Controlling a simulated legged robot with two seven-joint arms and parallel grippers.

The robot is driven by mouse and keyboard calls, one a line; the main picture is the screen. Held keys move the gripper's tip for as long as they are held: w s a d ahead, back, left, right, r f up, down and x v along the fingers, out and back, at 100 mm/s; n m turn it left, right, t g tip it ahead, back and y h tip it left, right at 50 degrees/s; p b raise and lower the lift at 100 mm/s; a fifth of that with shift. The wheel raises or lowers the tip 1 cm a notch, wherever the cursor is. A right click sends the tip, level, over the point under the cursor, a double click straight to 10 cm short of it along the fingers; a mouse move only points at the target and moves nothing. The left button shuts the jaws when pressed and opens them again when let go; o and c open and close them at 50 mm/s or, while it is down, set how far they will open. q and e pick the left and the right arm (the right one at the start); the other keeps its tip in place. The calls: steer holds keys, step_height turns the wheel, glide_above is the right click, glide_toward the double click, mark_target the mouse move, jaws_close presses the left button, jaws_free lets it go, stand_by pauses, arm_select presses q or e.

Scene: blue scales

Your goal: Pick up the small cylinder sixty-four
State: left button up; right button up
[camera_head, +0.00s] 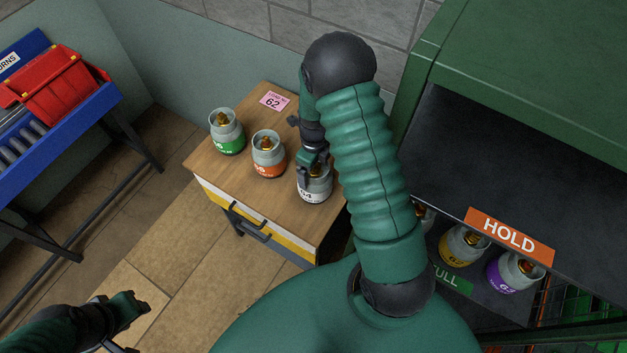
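The small cylinder sixty-four (314,192) is grey with a white band whose visible digits end in 4. It stands upright on the wooden top of a small cabinet (238,174), at its front right. My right gripper (313,172) points down at the cylinder's top, with its fingers beside the brass valve. The fingers and my arm partly hide the valve, and I cannot tell whether they are closed on it. My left gripper (134,308) is low at the left, over the floor and away from the cabinet; its finger gap is unclear.
A green-banded cylinder (227,133) and an orange-banded cylinder (268,155) stand left of sixty-four. A pink card reading 62 (273,101) lies behind them. Right is a dark shelf with a HOLD sign (508,237) and more cylinders. A blue rack (75,120) stands left.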

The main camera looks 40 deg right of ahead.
steer(key=shift+c, duration=1.2)
steer(key=shift+s+d, duration=0.15)
steer(key=shift+d, duration=0.25)
steer(key=c, duration=0.9)
steer(key=shift+a, duration=0.15)
steer(key=c, duration=0.8)
arm_select(q)
steer(key=shift+d+r, duration=0.1)
steer(key=shift+d, duration=0.15)
steer(key=shift+d, duration=0.1)
arm_select(e)
steer(key=shift+r, duration=0.1)
